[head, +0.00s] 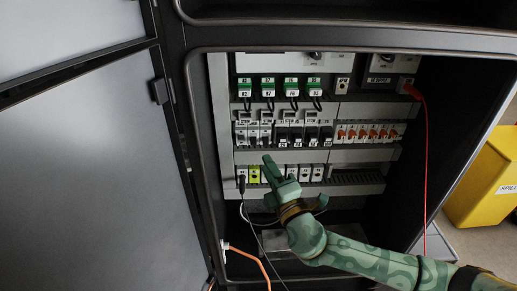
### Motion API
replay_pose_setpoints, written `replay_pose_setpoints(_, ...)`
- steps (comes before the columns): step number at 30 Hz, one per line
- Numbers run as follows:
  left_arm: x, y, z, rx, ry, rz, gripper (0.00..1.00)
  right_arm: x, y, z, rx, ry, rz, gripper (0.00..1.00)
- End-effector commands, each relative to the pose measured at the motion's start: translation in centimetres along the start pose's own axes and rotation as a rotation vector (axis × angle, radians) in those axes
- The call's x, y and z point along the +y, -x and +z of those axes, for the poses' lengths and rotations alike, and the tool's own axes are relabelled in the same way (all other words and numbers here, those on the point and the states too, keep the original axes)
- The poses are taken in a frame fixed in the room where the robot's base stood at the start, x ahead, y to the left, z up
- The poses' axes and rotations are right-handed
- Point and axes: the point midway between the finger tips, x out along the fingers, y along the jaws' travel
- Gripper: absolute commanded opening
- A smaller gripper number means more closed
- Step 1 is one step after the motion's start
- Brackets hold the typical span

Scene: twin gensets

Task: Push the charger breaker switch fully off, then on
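The breaker row is in the middle of the open cabinet in the head view. It holds white-and-grey breakers (253,133) on the left and darker ones (297,134) beside them. The labels are too small to read, so I cannot tell which one is the charger breaker. My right gripper (268,160) reaches up from the lower right. Its fingers look shut together and empty, with the tips just below the left breakers. I cannot tell whether they touch anything. The hand partly hides the terminal row below. My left gripper is not in view.
Green-topped relays (279,87) sit above, and orange-switched breakers (370,133) sit right. A red cable (425,170) and an orange cable (262,267) hang in the cabinet. A grey door (90,170) stands at left; a yellow bin (485,185) is outside right.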

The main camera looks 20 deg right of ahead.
Motion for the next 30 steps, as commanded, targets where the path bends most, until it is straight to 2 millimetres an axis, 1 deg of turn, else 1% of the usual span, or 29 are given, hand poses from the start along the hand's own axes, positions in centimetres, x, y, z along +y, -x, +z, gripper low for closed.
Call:
replay_pose_setpoints(1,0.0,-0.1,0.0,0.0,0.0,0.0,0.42,0.1,-1.4,0.0,-0.001,0.001,0.004,0.3)
replay_pose_setpoints(3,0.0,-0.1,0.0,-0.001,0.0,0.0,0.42,0.0,-2.9,0.0,0.0,0.001,0.002,0.3)
replay_pose_setpoints(6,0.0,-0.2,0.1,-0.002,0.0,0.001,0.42,0.0,-4.7,0.0,0.0,0.001,0.001,0.3)
replay_pose_setpoints(9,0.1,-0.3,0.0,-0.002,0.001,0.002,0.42,-0.1,-5.9,0.0,-0.001,0.0,0.0,0.3)
replay_pose_setpoints(14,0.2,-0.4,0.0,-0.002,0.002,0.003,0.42,-0.1,-6.8,0.0,0.001,0.0,-0.001,0.3)
replay_pose_setpoints(21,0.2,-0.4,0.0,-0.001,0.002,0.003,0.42,0.0,-6.8,0.0,0.001,-0.001,-0.001,0.3)
replay_pose_setpoints(22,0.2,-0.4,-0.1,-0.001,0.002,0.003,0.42,0.0,-6.8,0.0,0.001,-0.001,-0.001,0.24)
replay_pose_setpoints(23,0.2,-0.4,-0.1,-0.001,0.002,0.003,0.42,0.0,-6.8,0.0,0.001,-0.001,-0.001,0.16)
replay_pose_setpoints(24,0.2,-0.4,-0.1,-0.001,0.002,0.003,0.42,0.0,-6.8,0.0,0.001,-0.001,-0.001,0.05)
replay_pose_setpoints(25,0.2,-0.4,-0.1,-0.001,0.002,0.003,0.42,0.0,-6.8,0.0,0.001,-0.001,-0.001,0.0)
replay_pose_setpoints(30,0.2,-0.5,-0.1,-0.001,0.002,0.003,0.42,-0.1,-6.8,0.0,0.0,0.0,0.0,0.0)
